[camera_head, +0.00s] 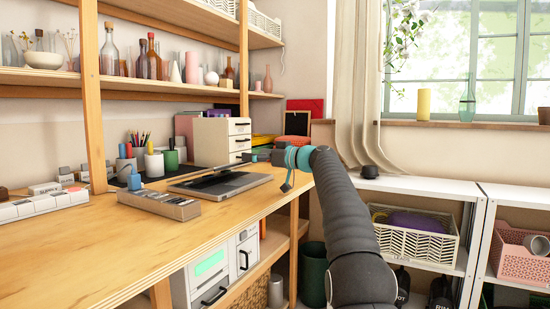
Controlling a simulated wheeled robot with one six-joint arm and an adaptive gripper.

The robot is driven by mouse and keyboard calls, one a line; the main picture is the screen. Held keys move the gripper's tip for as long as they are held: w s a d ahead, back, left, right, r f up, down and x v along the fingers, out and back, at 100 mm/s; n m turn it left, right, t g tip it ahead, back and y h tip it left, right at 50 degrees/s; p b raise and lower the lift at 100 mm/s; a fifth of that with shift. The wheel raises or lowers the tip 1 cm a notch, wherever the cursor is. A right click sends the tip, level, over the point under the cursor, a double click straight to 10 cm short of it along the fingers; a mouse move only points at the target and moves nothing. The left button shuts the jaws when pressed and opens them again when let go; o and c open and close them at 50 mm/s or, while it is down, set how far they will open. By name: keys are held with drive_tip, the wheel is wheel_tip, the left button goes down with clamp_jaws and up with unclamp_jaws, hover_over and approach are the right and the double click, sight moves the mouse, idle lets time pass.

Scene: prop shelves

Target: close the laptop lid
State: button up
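The laptop (234,185) lies on the wooden desk in the middle of the camera_head view, a thin grey slab near the desk's right end. Its lid seems to sit low over the base, with a dark strip along its back and left; I cannot tell the exact angle. My gripper (254,156) is small and dark at the end of my arm, above and behind the laptop's right back part. It points left. I cannot tell whether it touches the lid, and its fingers are too small to read as open or shut.
A shelf post (93,100) rises at left. The desk front (120,245) is clear. White shelves (425,187) with baskets stand at right.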

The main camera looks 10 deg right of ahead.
drive_tip(key=v, duration=1)
drive_tip(key=shift+s, duration=0.2)
drive_tip(key=shift+d, duration=0.15)
drive_tip(key=shift+c, duration=0.3)
